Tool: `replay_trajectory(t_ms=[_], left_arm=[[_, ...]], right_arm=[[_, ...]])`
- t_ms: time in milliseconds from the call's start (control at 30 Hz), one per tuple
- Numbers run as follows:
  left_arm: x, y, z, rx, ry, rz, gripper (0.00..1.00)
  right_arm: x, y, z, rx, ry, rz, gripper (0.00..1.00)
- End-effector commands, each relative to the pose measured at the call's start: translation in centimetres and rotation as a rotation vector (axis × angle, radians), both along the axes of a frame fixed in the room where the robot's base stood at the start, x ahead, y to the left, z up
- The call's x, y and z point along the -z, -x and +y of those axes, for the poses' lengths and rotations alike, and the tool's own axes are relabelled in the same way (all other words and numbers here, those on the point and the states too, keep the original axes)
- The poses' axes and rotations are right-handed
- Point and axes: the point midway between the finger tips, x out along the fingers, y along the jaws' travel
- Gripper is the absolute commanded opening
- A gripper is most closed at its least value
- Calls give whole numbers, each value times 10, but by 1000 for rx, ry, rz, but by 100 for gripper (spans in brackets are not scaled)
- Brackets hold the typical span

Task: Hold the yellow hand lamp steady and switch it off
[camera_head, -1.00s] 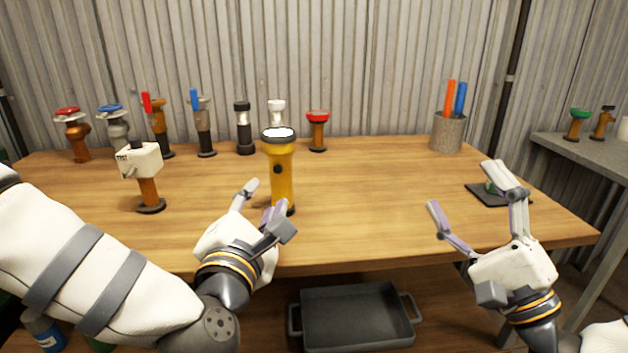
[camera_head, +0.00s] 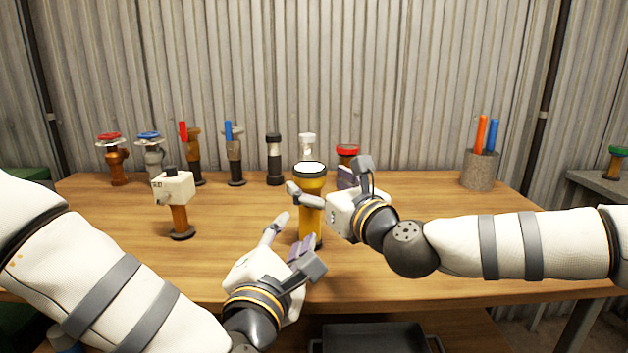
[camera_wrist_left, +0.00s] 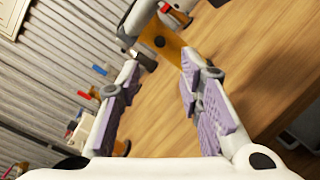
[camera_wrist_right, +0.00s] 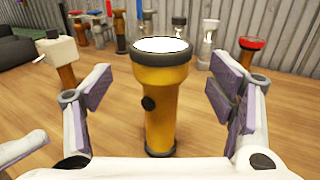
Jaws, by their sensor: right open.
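The yellow hand lamp (camera_head: 312,219) stands upright on the bench, its black-rimmed head up and its lens bright white. It also shows in the left wrist view (camera_wrist_left: 172,54) and the right wrist view (camera_wrist_right: 165,110). A dark round button (camera_wrist_right: 149,103) is on its side. My right gripper (camera_head: 321,184) is open near the lamp's upper part; in its wrist view the lamp stands between the spread fingers, with gaps on both sides. My left gripper (camera_head: 288,234) is open and empty, low in front of the lamp, its fingers pointing towards the lamp's lower body.
A white test box on an orange stand (camera_head: 174,190) stands left of the lamp. Several valves and lamps line the back, including a red-topped one (camera_head: 347,152) close behind my right gripper. A grey pot (camera_head: 480,170) stands back right.

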Motion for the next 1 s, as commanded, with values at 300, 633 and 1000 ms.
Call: replay_trajectory(t_ms=[300,633,1000], left_arm=[[0,0,0,0,0,0,33],[0,0,0,0,0,0,33],[0,0,0,0,0,0,4]], right_arm=[[1,-40,20,0,2,-1,76],[0,-42,21,1,3,-1,65],[0,-42,21,1,2,-2,12]])
